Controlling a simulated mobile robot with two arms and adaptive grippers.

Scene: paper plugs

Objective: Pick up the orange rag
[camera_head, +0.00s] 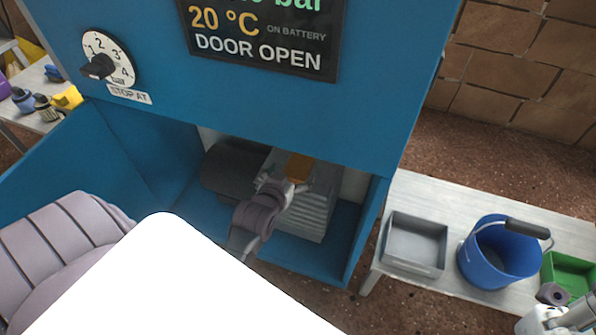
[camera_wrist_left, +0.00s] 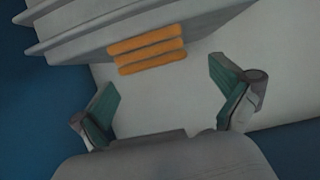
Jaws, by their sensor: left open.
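The orange rag (camera_head: 299,167) lies on top of a grey ribbed block inside the blue cabinet. In the left wrist view the folded orange rag (camera_wrist_left: 147,48) shows as stacked orange layers against the grey ribbed block (camera_wrist_left: 85,30). My left gripper (camera_head: 285,187) reaches into the cabinet, just in front of the rag. In the left wrist view its two green-padded fingers (camera_wrist_left: 168,100) are spread wide with nothing between them. The rag is ahead of the fingertips, apart from them. My right gripper (camera_head: 562,312) is partly seen at the lower right edge; its fingers are unclear.
The blue cabinet (camera_head: 270,115) has its door open, with side walls and a top edge close around my left arm. A dark rounded shape (camera_head: 228,168) sits left of the block. On the right bench are a grey tray (camera_head: 416,268), a blue bucket (camera_head: 478,270) and a green tray (camera_head: 556,262).

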